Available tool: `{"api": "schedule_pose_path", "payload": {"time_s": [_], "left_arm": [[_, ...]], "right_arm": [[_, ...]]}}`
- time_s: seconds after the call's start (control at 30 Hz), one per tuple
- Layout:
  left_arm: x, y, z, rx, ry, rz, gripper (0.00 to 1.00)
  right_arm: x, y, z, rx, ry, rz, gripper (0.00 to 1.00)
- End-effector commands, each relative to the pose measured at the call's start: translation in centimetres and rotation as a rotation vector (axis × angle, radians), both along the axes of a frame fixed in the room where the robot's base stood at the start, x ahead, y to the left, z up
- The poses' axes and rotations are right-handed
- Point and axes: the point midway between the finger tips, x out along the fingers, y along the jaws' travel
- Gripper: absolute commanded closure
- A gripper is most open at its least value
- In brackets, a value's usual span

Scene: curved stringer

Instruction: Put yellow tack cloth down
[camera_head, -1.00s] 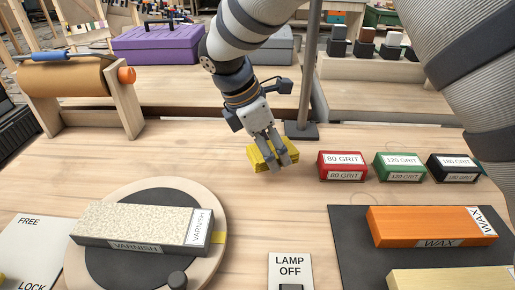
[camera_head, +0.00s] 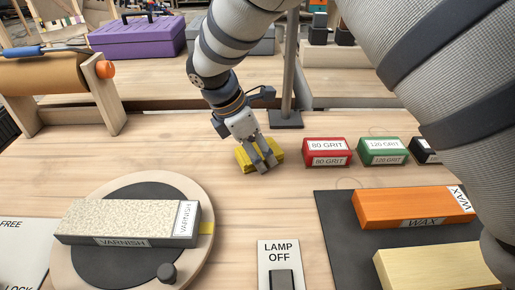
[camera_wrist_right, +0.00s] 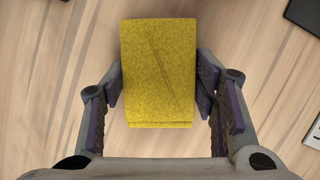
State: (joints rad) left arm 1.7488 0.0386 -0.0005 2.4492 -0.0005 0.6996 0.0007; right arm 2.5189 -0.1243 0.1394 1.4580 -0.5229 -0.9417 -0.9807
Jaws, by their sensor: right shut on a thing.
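The yellow tack cloth (camera_head: 245,159) is a small thick folded pad at the middle of the workbench, left of the red grit block. My right gripper (camera_head: 264,157) comes down over it from above and is shut on its sides. In the right wrist view the cloth (camera_wrist_right: 158,70) lies between the two fingers (camera_wrist_right: 160,95), one at each long side. The cloth is at or just above the bench top; I cannot tell whether it touches. My left gripper is not in view.
The red 80 grit block (camera_head: 327,152), the green 120 grit block (camera_head: 383,151) and a black one (camera_head: 424,150) stand to the right. A lamp post base (camera_head: 286,120) is behind. The varnish block (camera_head: 130,220) sits on a turntable (camera_head: 200,255) in front. Bare bench lies around the cloth.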

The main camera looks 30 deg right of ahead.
Motion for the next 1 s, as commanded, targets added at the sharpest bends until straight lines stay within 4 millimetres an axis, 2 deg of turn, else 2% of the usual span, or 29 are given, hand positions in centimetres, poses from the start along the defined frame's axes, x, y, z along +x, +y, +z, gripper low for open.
{"api": "schedule_pose_path", "payload": {"time_s": [0.03, 0.1, 0.67, 0.77, 1.0], "left_arm": [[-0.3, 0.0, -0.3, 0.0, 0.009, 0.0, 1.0], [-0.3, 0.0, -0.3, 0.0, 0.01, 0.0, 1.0], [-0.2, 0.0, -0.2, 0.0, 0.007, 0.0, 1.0], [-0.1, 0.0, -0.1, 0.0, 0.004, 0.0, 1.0], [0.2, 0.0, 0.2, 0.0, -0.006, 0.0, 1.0]], "right_arm": [[-0.4, 0.2, -1.3, 0.007, 0.019, 0.0, 0.4], [-0.4, 0.2, -1.4, 0.007, 0.021, 0.0, 0.27], [-0.3, 0.3, -0.9, 0.008, 0.016, 0.001, 0.27], [-0.2, 0.3, 0.6, 0.008, 0.012, 0.001, 0.27], [0.0, 2.9, 7.0, 0.005, 0.007, 0.001, 0.27]]}}
